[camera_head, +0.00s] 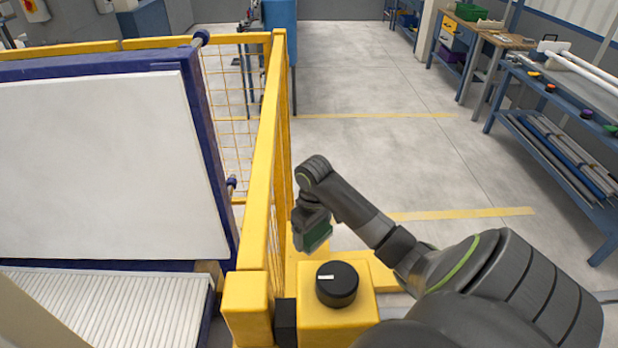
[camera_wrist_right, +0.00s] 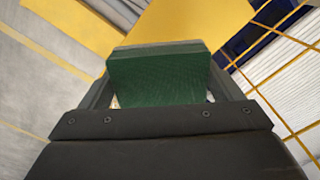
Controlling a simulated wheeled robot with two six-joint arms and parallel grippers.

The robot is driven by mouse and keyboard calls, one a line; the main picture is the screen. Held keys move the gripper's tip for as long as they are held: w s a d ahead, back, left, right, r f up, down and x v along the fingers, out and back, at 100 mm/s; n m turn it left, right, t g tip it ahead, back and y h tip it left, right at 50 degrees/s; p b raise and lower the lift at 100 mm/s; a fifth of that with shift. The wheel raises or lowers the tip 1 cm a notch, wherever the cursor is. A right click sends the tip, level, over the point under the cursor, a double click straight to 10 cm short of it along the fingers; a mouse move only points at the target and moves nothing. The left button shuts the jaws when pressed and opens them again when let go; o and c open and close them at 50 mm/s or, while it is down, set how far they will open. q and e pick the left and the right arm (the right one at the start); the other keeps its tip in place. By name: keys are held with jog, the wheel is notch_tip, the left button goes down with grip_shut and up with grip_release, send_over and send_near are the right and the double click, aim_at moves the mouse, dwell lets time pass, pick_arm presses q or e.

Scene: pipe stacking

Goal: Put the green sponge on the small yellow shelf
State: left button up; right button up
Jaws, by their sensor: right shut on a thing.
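The green sponge (camera_head: 317,236) is between the fingers of my right gripper (camera_head: 312,228), which is shut on it. In the right wrist view the sponge (camera_wrist_right: 156,80) fills the space between the fingers. The small yellow shelf (camera_head: 369,266) appears to be the low flat yellow surface beside the fence, partly hidden by my gripper and arm. In the right wrist view a yellow surface (camera_wrist_right: 190,22) lies beyond the sponge. The gap between sponge and shelf is hard to judge. My left gripper is not in view.
A yellow fence (camera_head: 262,170) stands close left of my right gripper. A yellow box (camera_head: 312,325) with a black knob (camera_head: 337,284) is in front. A workbench (camera_head: 575,95) with pipes stands at the right. The grey floor between is clear.

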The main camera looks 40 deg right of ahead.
jog(key=shift+w+a+f, duration=0.1)
jog(key=shift+a+f, duration=0.1)
jog(key=shift+f, duration=0.35)
jog(key=shift+w+a+f, duration=0.1)
jog(key=shift+a+f, duration=0.1)
jog(key=shift+f, duration=0.35)
notch_tip(320, 180, down, 4)
jog(key=shift+d+r+p, duration=0.1)
jog(key=shift+d+p, duration=0.05)
jog(key=shift+p, duration=0.4)
jog(key=shift+f, duration=0.25)
jog(key=shift+w+a+f, duration=0.15)
jog(key=shift+a+f, duration=0.05)
jog(key=shift+f, duration=0.05)
jog(key=o, duration=0.7)
